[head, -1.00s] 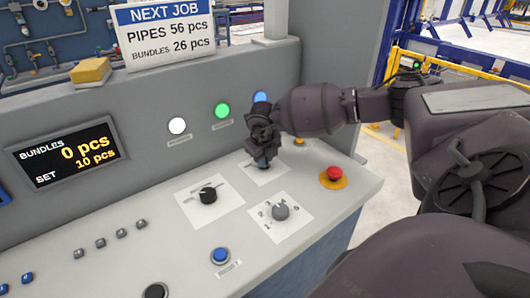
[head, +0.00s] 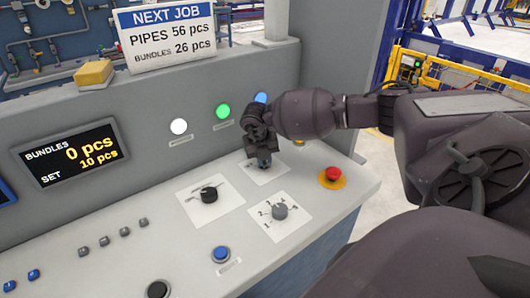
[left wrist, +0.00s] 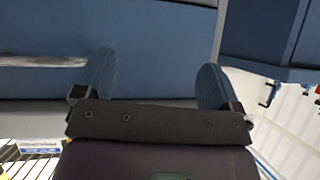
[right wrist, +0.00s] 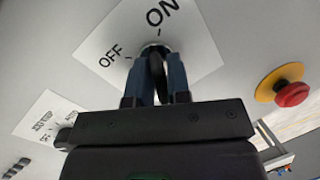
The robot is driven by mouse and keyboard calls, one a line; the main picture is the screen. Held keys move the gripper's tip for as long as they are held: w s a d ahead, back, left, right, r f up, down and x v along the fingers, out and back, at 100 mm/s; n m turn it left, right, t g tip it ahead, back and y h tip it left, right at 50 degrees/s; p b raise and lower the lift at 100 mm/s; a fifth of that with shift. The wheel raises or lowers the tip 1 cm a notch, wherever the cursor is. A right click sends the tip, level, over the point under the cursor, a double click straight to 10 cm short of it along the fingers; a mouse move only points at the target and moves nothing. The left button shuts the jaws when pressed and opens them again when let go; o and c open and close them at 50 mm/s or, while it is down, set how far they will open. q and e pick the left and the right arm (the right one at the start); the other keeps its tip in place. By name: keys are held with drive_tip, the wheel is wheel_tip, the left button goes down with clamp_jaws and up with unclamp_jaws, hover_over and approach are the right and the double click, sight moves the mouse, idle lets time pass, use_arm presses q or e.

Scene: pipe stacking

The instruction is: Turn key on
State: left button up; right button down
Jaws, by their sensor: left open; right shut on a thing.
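The key (right wrist: 157,78) is a dark, narrow piece on the control panel, seen between my fingers in the right wrist view. Its white plate (right wrist: 120,36) carries the labels OFF on the left and ON at the upper right. My right gripper (right wrist: 160,75) is shut on the key, pointing down at the panel. In the head view the right gripper (head: 264,165) covers the key and part of the plate (head: 273,173). My left gripper (left wrist: 155,80) is open and empty, facing a blue surface in the left wrist view.
A red emergency button (head: 333,174) on a yellow base is right of the plate. A black selector knob (head: 209,194), a grey numbered knob (head: 280,211) and a blue button (head: 221,254) are nearer. White (head: 179,126) and green (head: 223,111) lamps are on the back wall.

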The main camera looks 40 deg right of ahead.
use_arm(q)
drive_tip(key=shift+w+r, duration=0.1)
use_arm(e)
drive_tip(key=shift+d+r, duration=0.1)
drive_tip(key=shift+r+m+g+p, duration=0.1)
drive_tip(key=shift+m+g+p, duration=0.25)
drive_tip(key=shift+m, duration=0.55)
drive_tip(key=shift+w+m, duration=0.1)
drive_tip(key=shift+m, duration=0.7)
use_arm(q)
drive_tip(key=shift+w+r, duration=0.3)
drive_tip(key=shift+r, duration=0.4)
use_arm(e)
drive_tip(key=c, duration=1)
unclamp_jaws()
drive_tip(key=shift+f, duration=0.2)
use_arm(q)
drive_tip(key=shift+s+f, duration=0.15)
drive_tip(key=shift+s, duration=0.15)
use_arm(e)
drive_tip(key=shift+r, duration=0.1)
